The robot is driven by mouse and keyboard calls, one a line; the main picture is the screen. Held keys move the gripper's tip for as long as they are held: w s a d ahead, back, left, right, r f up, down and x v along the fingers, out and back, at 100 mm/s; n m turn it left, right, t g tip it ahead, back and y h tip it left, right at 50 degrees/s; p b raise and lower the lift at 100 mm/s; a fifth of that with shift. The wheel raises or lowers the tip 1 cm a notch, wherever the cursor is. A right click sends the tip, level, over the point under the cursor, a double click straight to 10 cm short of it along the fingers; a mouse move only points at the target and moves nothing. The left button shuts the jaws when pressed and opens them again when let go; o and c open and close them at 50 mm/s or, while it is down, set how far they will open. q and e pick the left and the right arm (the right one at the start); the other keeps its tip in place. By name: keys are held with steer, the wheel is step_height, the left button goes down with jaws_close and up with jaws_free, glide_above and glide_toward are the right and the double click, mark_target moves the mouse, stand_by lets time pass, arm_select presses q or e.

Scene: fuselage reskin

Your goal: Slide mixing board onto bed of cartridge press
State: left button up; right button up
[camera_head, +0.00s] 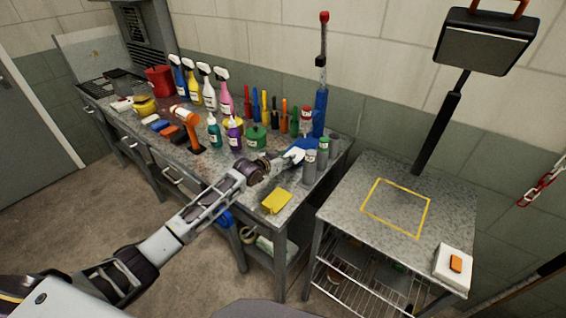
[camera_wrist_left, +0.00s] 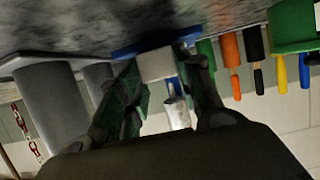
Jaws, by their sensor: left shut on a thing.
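The cartridge press (camera_head: 321,95) stands upright at the back right corner of the long bench, a tall blue and grey column with a red top. Its blue base (camera_head: 301,144) lies low at its foot; blue also shows beyond the fingers in the left wrist view (camera_wrist_left: 128,52). My left gripper (camera_head: 282,162) reaches over the bench in front of the press. In the left wrist view its fingers (camera_wrist_left: 165,80) are shut on a white piece, the mixing board (camera_wrist_left: 155,64), against the blue part. How far it sits on the bed is hidden. My right gripper is out of view.
Grey cylinders (camera_head: 309,167) stand close to the right of my gripper. A green pot (camera_head: 256,137) and spray bottles (camera_head: 226,98) stand behind and left. A yellow block (camera_head: 276,201) lies near the front edge. The right table (camera_head: 345,215) is mostly clear.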

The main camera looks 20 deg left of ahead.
mark_target(293, 152)
arm_select(q)
steer(key=shift+w+d+f+b, duration=0.1)
steer(key=shift+w+d+b, duration=0.1)
steer(key=shift+w, duration=0.2)
steer(key=shift+w+d+b, duration=0.1)
steer(key=shift+w+b, duration=0.1)
steer(key=shift+w, duration=0.2)
steer(key=shift+w+d+f+b, duration=0.1)
steer(key=shift+w+d+b, duration=0.15)
steer(key=shift+w, duration=0.3)
steer(key=shift+w+d+r+b, duration=0.1)
steer(key=shift+w+b, duration=0.3)
steer(key=shift+w, duration=0.15)
steer(key=shift+w+d+f+b, duration=0.1)
steer(key=shift+w+d+b, duration=0.15)
steer(key=shift+w, duration=0.5)
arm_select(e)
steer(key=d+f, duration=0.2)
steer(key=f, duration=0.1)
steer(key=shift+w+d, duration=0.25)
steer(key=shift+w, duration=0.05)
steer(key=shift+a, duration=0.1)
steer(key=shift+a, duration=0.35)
arm_select(q)
steer(key=shift+f, duration=0.25)
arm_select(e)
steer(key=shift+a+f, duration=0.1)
arm_select(q)
steer(key=o, duration=1.1)
